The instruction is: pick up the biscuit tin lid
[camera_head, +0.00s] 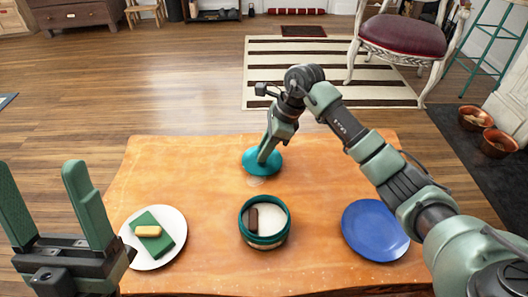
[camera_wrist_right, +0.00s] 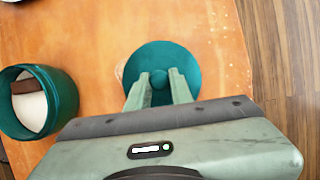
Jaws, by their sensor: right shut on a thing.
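The biscuit tin lid (camera_head: 250,164) is a round teal disc with a knob, near the far middle of the wooden table. My right gripper (camera_head: 264,156) is shut on the lid's knob. In the right wrist view the lid (camera_wrist_right: 178,58) lies under the right gripper (camera_wrist_right: 160,80), its knob between the fingers. I cannot tell whether the lid touches the table. The open biscuit tin (camera_head: 264,243) is teal and stands nearer, with a dark brown piece and something pale inside; it also shows in the right wrist view (camera_wrist_right: 66,100). My left gripper (camera_head: 50,205) is open and empty at the left.
On the table (camera_head: 185,185), a white plate (camera_head: 173,218) at the left holds a green napkin (camera_head: 165,230) and a yellowish bar (camera_head: 148,231). An empty blue plate (camera_head: 375,230) is at the right. A chair (camera_head: 403,36) and striped rug (camera_head: 310,70) lie beyond.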

